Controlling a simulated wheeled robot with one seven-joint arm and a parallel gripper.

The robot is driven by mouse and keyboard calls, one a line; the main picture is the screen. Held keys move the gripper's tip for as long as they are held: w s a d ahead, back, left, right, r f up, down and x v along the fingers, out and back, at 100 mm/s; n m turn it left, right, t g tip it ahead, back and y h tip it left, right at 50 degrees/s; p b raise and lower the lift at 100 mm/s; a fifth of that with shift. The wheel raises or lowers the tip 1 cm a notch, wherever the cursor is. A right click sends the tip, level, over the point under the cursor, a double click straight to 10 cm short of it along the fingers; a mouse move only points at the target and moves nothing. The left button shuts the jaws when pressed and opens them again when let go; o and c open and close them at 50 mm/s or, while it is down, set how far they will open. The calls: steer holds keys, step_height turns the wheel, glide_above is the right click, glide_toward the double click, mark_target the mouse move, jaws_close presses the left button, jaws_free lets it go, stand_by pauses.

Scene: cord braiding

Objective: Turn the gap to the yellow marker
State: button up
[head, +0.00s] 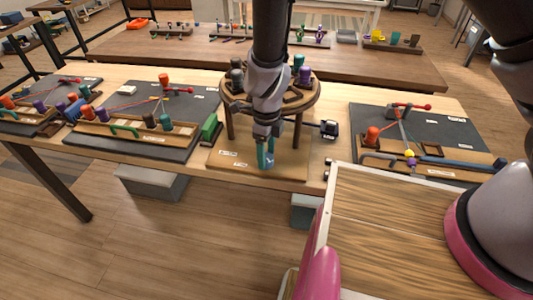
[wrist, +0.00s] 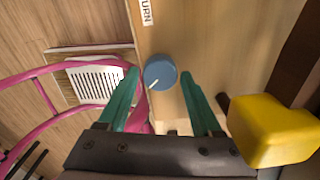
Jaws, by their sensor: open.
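My gripper (wrist: 162,92) is open, with its two teal fingers spread on either side of a round blue knob (wrist: 160,72). The knob bears a white line and sits on a wooden board; I cannot tell from the wrist view whether the fingers touch it. In the head view my gripper (head: 267,152) points down in front of the round wooden stand (head: 236,108). A yellow block (wrist: 270,130) lies right of my gripper in the wrist view; I cannot tell whether it is the yellow marker. The gap in the stand's top is largely hidden by my arm.
Several bobbins stand on the round top. A green block (head: 210,128) stands left of the stand and a small black device (head: 329,129) right of it. Dark boards with cords and pegs lie on both sides of the table. Another table (head: 190,52) stands behind.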

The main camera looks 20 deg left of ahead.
steer(key=shift+f, duration=0.2)
jaws_close()
steer(key=shift+m, duration=0.4)
stand_by(0.3)
steer(key=shift+m, duration=2.5)
